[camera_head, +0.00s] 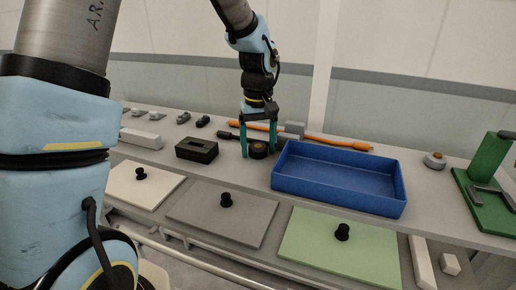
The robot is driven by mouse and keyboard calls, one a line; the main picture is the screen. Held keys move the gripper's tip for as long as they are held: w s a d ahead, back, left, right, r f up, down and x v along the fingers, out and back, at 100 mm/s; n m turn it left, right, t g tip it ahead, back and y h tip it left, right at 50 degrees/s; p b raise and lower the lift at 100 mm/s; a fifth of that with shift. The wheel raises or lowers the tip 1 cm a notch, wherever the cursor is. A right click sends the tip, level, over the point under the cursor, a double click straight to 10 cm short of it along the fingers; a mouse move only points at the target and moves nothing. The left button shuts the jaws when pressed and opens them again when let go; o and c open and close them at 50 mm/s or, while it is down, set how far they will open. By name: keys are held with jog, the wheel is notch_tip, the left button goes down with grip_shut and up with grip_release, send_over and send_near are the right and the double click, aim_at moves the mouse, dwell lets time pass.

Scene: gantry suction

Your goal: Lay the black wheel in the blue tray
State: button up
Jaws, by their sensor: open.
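The black wheel (258,150) sits on the grey bench, just left of the blue tray. The blue tray (335,199) is open-topped and looks empty. My gripper (258,156) points down at the wheel, with its two teal fingers apart. One finger is at the wheel's left and the other at its right, close to the tray's left wall. I cannot tell whether the fingers touch the wheel.
A black slotted block (197,150) stands left of the wheel. An orange rod (339,142) lies behind the tray. A green fixture (485,190) stands at the right. Panels with black knobs, including a green panel (336,250), lie in front.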

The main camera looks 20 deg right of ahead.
jog(key=shift+c, duration=0.2)
grip_shut()
dwell(0.4)
